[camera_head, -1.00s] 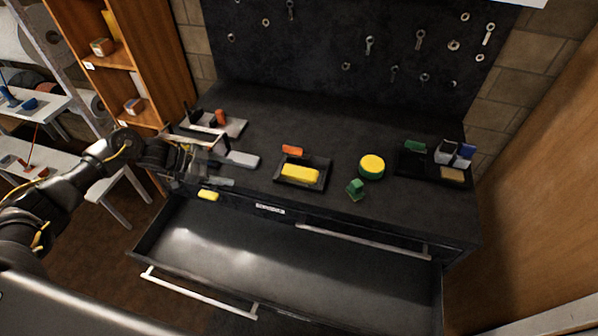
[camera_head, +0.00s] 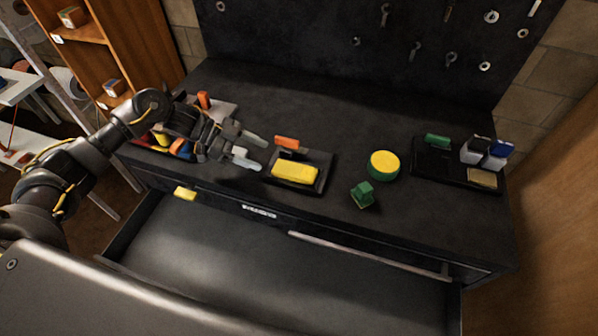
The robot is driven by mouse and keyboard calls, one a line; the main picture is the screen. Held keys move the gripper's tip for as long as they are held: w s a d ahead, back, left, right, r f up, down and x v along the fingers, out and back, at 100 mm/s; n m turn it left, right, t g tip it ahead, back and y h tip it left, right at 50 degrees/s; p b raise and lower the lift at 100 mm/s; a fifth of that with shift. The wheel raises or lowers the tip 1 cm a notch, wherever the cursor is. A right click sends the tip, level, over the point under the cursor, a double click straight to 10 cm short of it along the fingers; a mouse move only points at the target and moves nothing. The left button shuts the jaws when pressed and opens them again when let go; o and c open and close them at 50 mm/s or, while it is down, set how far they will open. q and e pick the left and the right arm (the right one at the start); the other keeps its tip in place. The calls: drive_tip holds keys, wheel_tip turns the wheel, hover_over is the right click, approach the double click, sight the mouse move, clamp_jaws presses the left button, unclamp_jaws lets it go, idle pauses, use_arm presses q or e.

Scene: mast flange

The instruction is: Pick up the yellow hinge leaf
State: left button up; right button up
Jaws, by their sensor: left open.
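A yellow block-like piece (camera_head: 295,171), which looks like the hinge leaf, lies in a small black tray (camera_head: 323,160) near the front middle of the bench. Another, smaller yellow piece (camera_head: 185,193) is at the bench's front edge by the open drawer; I cannot tell which is the leaf by shape alone. My left gripper (camera_head: 250,151) is open, its two pale fingertips pointing right, just left of the black tray. It appears empty and apart from the yellow piece. My right gripper is not in view.
An orange piece (camera_head: 287,142) sits at the tray's back. A yellow-topped green cylinder (camera_head: 383,165) and a green part (camera_head: 363,194) stand to the right. Another black tray (camera_head: 432,170) holds several parts. An open drawer (camera_head: 270,262) juts out in front. The bench's back middle is clear.

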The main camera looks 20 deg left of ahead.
sight(294, 170)
use_arm(q)
drive_tip(key=shift+w, duration=0.1)
drive_tip(key=shift+d, duration=0.2)
drive_tip(key=p+x, duration=0.2)
drive_tip(key=x, duration=0.2)
drive_tip(key=shift+d+f, duration=0.15)
drive_tip(key=shift+d, duration=0.15)
drive_tip(key=shift+d+f, duration=0.15)
drive_tip(key=shift+f, duration=0.05)
drive_tip(key=shift+d+p, duration=0.2)
drive_tip(key=shift+p, duration=0.1)
drive_tip(key=p+x, duration=0.2)
drive_tip(key=x, duration=0.2)
drive_tip(key=shift+d, duration=0.2)
drive_tip(key=shift+d+f, duration=0.2)
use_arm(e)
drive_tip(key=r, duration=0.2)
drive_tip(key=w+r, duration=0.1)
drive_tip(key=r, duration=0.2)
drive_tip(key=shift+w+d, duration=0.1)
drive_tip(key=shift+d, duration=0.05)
use_arm(q)
drive_tip(key=shift+a, duration=0.1)
drive_tip(key=shift+c, duration=0.4)
